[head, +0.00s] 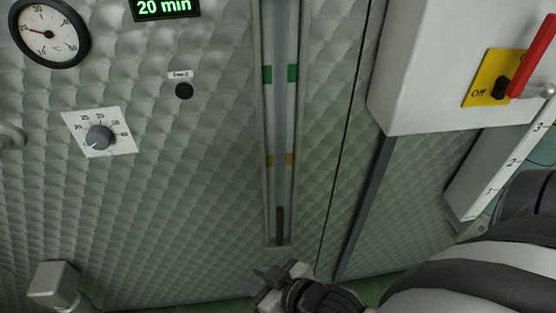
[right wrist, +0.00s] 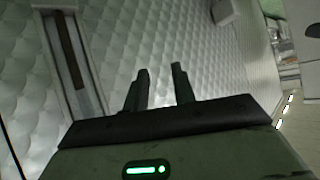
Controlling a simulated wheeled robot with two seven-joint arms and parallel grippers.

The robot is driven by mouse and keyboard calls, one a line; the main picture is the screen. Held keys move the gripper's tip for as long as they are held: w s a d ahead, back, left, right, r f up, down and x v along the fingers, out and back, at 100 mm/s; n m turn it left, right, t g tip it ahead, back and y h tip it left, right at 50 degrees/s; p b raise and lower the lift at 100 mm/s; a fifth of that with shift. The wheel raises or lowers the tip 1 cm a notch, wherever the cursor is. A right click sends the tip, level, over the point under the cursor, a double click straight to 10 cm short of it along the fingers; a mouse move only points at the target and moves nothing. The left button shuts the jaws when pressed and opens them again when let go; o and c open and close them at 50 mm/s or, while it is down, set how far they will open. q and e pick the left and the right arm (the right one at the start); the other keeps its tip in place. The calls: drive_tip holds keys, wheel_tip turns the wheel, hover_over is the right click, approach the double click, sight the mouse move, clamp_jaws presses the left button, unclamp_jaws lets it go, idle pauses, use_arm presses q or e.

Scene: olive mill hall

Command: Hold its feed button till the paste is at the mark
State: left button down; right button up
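The feed button (head: 184,91) is a small round black button under a white label on the quilted steel panel. Nothing touches it. To its right is an upright sight glass (head: 281,120) with a green mark (head: 280,74) high up and a yellow mark (head: 279,160) lower down. Dark brown paste (head: 280,226) fills only its bottom, well below the yellow mark; it also shows in the right wrist view (right wrist: 70,50). My right gripper (head: 272,276) is below the sight glass, low and right of the button. Its fingers (right wrist: 160,85) are apart and empty. My left gripper is not in view.
A dial knob (head: 99,136), a gauge (head: 49,31) and a green "20 min" display (head: 164,7) surround the button. A grey box (head: 430,75) with a red-handled switch (head: 533,60) juts out at upper right. A spout-like fitting (head: 54,285) sticks out lower left.

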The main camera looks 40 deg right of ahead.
clamp_jaws()
idle(1.5)
